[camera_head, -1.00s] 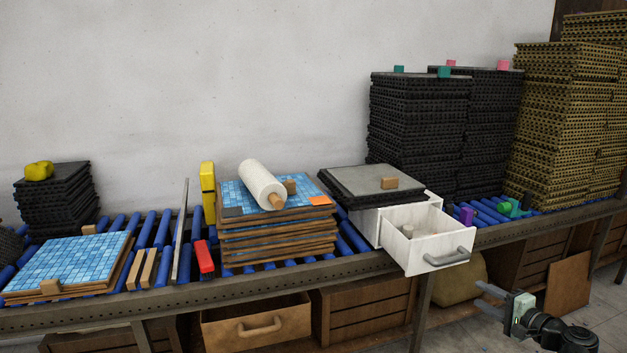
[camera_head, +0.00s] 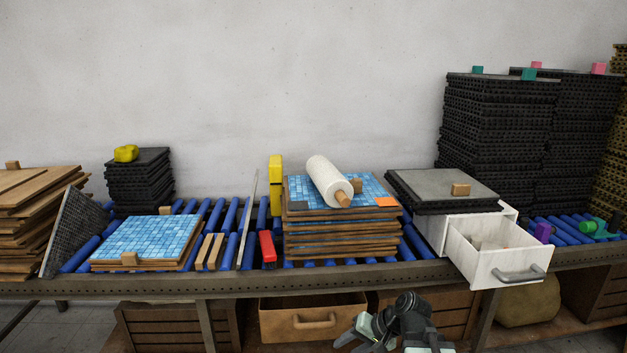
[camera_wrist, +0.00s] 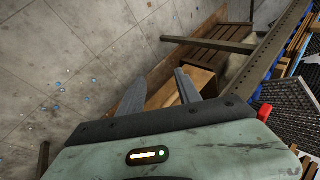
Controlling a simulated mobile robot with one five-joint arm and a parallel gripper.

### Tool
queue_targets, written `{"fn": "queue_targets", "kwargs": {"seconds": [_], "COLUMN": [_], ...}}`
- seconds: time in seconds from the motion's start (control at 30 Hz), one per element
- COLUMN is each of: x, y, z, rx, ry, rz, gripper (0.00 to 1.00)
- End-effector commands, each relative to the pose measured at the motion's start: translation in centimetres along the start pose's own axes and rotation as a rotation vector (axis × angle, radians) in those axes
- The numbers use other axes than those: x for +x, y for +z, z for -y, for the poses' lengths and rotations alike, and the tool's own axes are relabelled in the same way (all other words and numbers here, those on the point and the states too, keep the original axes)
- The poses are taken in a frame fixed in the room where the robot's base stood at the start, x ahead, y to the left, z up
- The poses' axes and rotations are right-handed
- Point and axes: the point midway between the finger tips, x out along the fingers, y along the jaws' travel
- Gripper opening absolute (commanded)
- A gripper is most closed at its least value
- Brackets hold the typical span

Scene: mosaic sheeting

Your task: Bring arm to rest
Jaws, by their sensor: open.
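My gripper (camera_head: 362,338) is low in front of the roller bench (camera_head: 170,284), at the bottom of the head view. It stands below the bench's front rail, clear of the bench. In the wrist view my gripper (camera_wrist: 163,95) shows two grey fingers spread apart with nothing between them. Beyond the fingers are the tan drawer under the bench and the floor. Part of my arm shows beside the gripper in the head view.
A white drawer (camera_head: 496,254) stands open past the bench front, right of my arm. A tan drawer (camera_head: 312,318) sits under the bench behind my gripper. Blue mosaic sheets (camera_head: 340,250) are stacked on the rollers with a white roll (camera_head: 328,178) on top. Concrete floor (camera_wrist: 70,70) is open with scattered chips.

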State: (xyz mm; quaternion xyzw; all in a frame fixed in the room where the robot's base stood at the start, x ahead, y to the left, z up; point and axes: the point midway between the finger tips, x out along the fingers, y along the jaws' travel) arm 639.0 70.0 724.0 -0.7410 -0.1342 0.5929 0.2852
Motion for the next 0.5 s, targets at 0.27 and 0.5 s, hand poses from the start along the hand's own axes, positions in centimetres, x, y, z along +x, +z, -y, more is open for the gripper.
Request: {"fn": "queue_targets", "kwargs": {"seconds": [0.27,0.5], "x": [0.6,-6.0], "y": [4.5,4.3], "z": [-5.8,-6.1], "rx": [-0.202,-0.220], "ry": [0.459,0.608], "rz": [0.163,0.217], "gripper": [0.41,0.41]}}
